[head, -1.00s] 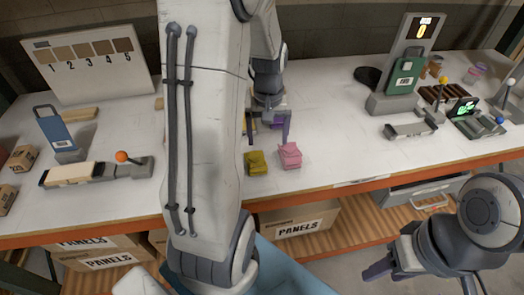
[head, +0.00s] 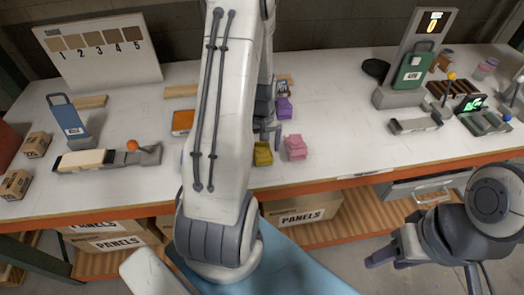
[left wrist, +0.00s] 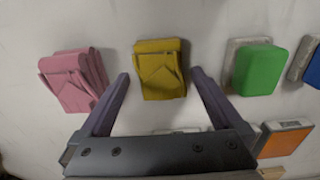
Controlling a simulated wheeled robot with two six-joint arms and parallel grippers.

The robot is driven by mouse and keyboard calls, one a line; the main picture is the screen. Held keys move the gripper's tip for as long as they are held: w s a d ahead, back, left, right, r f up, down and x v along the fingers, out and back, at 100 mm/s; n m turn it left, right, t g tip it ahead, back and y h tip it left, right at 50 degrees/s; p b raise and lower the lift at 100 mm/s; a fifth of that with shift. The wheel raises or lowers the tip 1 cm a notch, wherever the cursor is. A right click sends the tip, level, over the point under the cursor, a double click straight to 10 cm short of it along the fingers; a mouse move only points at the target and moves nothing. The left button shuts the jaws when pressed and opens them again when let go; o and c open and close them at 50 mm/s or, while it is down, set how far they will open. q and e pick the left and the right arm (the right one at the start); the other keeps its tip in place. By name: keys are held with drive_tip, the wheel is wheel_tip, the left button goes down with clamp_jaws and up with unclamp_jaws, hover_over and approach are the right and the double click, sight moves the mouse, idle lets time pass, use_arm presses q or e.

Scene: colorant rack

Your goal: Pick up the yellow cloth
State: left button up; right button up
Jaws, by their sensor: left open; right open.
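The yellow cloth (head: 262,154) is a small folded bundle on the white table near its front edge, partly beside my left arm. In the left wrist view the yellow cloth (left wrist: 160,72) lies ahead of and between the open fingertips of my left gripper (left wrist: 160,76), with gaps on both sides. In the head view my left gripper (head: 267,130) is just behind the yellow cloth, partly hidden by my arm. Whether it touches the table cannot be told. My right gripper (head: 385,257) is open and empty, off the front of the table.
A pink cloth (head: 295,147) lies close to the right of the yellow one. An orange-topped block (head: 182,121) sits left of my arm. A green-topped block (left wrist: 260,69) shows in the left wrist view. The table's middle right is clear.

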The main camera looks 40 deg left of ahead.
sight(263, 150)
use_arm(q)
drive_tip(key=shift+f, duration=0.3)
drive_tip(key=c, duration=1.3)
drive_tip(key=shift+r, duration=0.15)
wheel_tip(263, 150, up, 4)
drive_tip(key=shift+w+r+b, duration=0.1)
drive_tip(key=shift+b, duration=0.55)
drive_tip(key=d+r, duration=0.2)
drive_tip(key=d, duration=0.2)
drive_tip(key=d+r+b, duration=0.1)
drive_tip(key=d+r, duration=0.1)
drive_tip(key=d, duration=0.1)
drive_tip(key=d+r, duration=0.2)
drive_tip(key=d, duration=0.2)
drive_tip(key=shift+s+d+r+b, duration=0.3)
drive_tip(key=shift+d+b, duration=0.05)
drive_tip(key=shift+b, duration=0.05)
